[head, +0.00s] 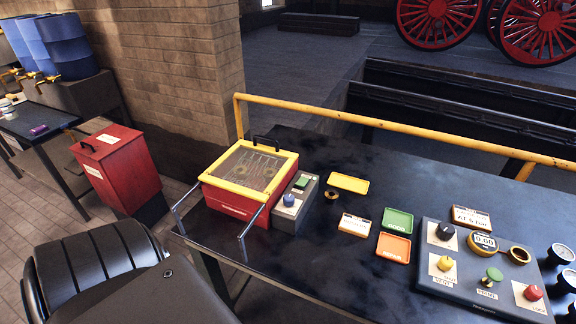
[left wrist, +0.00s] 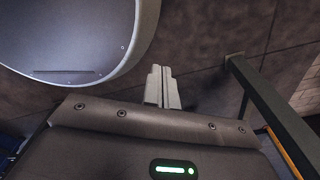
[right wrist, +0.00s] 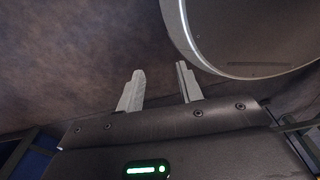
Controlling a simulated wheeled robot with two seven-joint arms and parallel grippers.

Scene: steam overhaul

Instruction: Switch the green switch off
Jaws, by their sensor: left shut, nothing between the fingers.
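A small green switch (head: 302,182) sits on top of a grey control box (head: 284,218), behind a blue knob (head: 289,200). Whether it is on or off is too small to tell. The box stands on the dark table, against the right side of a red case with a yellow-framed lid (head: 236,205). Another green control, a round knob (head: 494,273), is on the larger grey panel at right. My left gripper (left wrist: 162,72) is shut and empty in the left wrist view. My right gripper (right wrist: 160,72) has its fingers apart and empty. Neither gripper shows in the head view.
A yellow rail (head: 400,129) runs along the table's far edge. Metal handle bars (head: 252,231) stand at the near left edge. A yellow tray (head: 348,183), a green tray (head: 397,220) and an orange tray (head: 393,248) lie right of the box. A red bin (head: 128,178) stands left.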

